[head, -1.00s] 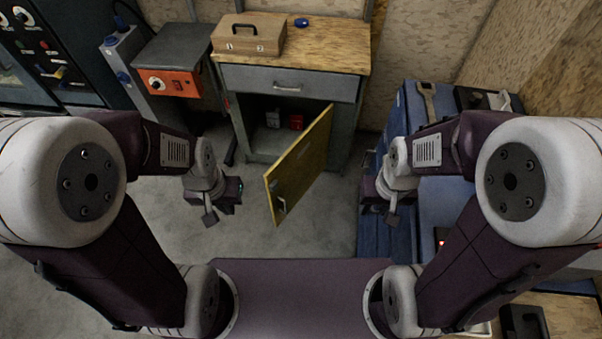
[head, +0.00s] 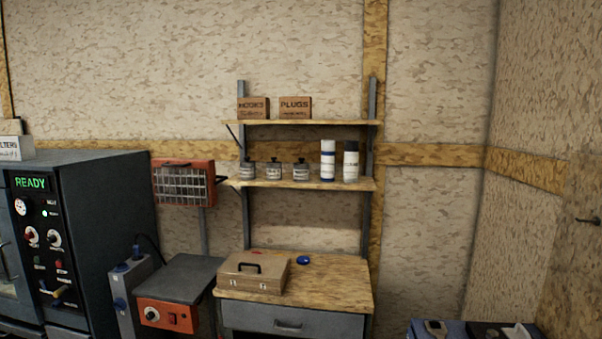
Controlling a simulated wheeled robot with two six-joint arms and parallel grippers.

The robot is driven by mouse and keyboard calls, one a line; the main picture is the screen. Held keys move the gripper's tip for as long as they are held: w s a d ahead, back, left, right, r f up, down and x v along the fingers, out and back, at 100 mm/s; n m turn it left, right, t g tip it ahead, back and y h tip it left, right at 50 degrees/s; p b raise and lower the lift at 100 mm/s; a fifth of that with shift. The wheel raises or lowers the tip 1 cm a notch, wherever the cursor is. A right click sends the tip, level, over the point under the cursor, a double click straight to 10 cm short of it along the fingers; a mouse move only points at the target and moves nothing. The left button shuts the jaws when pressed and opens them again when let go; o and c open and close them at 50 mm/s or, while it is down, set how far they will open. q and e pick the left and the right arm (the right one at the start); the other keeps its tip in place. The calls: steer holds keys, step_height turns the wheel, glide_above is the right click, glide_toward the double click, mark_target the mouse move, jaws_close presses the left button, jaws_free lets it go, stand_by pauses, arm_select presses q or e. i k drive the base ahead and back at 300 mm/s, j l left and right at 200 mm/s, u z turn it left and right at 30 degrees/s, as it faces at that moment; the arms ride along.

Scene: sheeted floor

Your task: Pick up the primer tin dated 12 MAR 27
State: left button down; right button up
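Three small labelled tins stand in a row on the lower wall shelf in the head view: a left tin (head: 247,169), a middle tin (head: 273,169) and a right tin (head: 301,170). Each has a pale label and a dark top. The labels are too small to read, so I cannot tell which one bears 12 MAR 27. Neither of my grippers is in view now.
Two spray cans (head: 328,160) stand right of the tins on the lower shelf (head: 290,184). Boxes marked HOOKS (head: 253,108) and PLUGS (head: 295,108) sit on the upper shelf. A wooden case (head: 253,273) and a blue object (head: 303,260) lie on the cabinet top (head: 335,285).

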mark_target(301, 172)
steer(key=i+j, duration=0.3)
steer(key=j, duration=0.15)
steer(key=i+j+u, duration=0.15)
steer(key=i+j, duration=0.15)
steer(key=j, duration=0.2)
